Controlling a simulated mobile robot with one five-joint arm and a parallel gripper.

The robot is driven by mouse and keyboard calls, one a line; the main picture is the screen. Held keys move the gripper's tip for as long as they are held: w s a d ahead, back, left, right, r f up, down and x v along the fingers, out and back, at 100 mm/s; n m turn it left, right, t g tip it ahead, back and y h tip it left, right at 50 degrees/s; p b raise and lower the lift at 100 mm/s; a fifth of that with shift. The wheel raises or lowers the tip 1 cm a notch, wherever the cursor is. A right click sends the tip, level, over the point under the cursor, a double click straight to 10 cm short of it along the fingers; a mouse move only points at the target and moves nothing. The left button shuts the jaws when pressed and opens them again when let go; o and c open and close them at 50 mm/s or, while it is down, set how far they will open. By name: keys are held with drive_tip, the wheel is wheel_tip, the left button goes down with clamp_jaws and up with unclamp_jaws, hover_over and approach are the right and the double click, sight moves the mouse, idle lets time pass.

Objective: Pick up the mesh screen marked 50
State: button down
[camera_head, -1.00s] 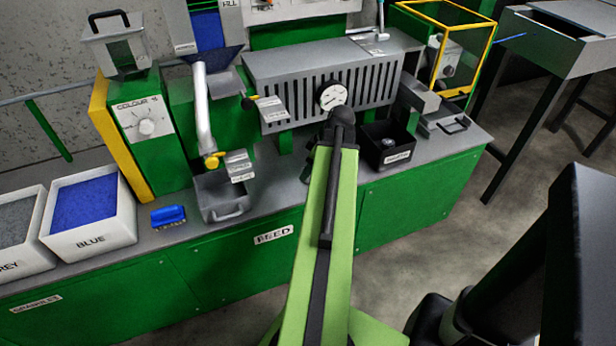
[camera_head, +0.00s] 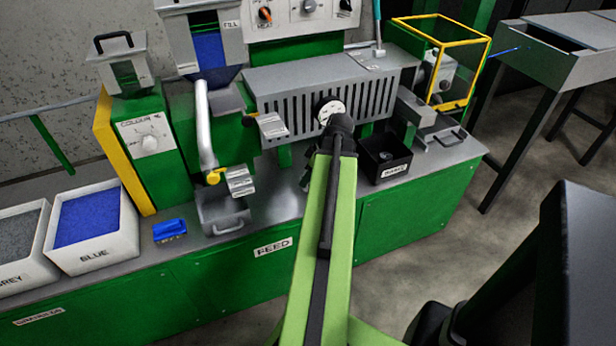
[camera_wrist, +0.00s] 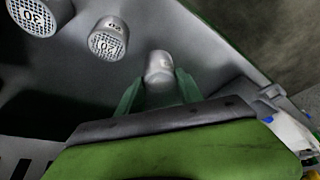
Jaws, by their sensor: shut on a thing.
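In the wrist view, my gripper (camera_wrist: 158,82) has its two dark green fingers on either side of a small grey cylinder (camera_wrist: 159,64), and is shut on it. No mark can be read on this cylinder, so I cannot tell its number.
A blue brush (camera_head: 170,230) and a white bin marked BLUE (camera_head: 95,258) are at left.

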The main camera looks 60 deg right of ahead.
drive_tip(key=s+d+r+p, duration=0.4)
drive_tip(key=s+r+p, duration=0.3)
drive_tip(key=s, duration=0.3)
drive_tip(key=shift+s+d+r, duration=0.35)
drive_tip(key=shift+d+r, duration=0.05)
drive_tip(key=shift+r, duration=0.2)
